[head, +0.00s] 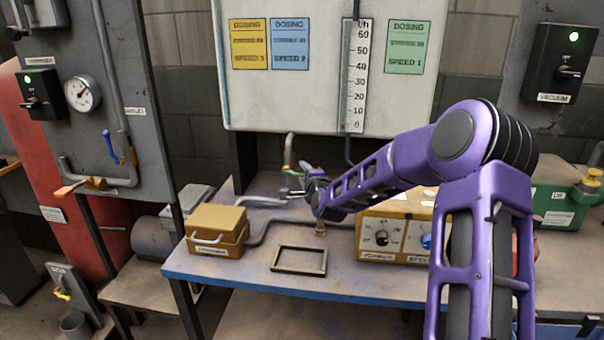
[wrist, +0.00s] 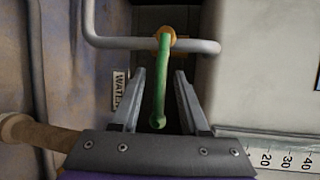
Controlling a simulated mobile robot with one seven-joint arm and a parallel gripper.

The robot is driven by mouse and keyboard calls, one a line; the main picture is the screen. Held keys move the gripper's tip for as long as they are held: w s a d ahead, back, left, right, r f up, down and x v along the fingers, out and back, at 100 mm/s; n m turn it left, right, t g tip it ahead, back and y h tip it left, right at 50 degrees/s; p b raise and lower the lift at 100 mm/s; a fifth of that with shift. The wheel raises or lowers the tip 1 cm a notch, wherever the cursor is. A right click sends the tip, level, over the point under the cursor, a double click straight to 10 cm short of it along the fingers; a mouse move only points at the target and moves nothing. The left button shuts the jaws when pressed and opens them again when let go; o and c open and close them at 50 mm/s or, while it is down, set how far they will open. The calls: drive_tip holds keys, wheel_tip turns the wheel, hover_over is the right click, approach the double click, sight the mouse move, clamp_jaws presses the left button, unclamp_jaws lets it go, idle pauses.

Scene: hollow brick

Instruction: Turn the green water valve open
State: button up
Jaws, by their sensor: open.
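The green water valve handle (wrist: 161,88) is a long lever on a brass fitting (wrist: 166,40) of a grey pipe. In the wrist view it lies lengthwise between the two fingers of my gripper (wrist: 160,72). The fingers are open, one on each side, with a gap visible on both sides of the lever. A label (wrist: 119,88) reading "WATER", partly covered by a finger, is left of it.
A white tank (head: 300,100) with a level scale (head: 355,80) stands above the bench (head: 225,268). A tan box (head: 217,230), an empty dark frame (head: 299,261) and a yellow speed control box (head: 383,235) are on the bench. The grey pipe (wrist: 120,42) runs across the far end of my fingers.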

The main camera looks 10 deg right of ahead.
drive_tip(key=shift+w+a+f, duration=0.1)
drive_tip(key=shift+w+f, duration=0.05)
drive_tip(key=shift+w, duration=0.9)
clamp_jaws()
idle(0.7)
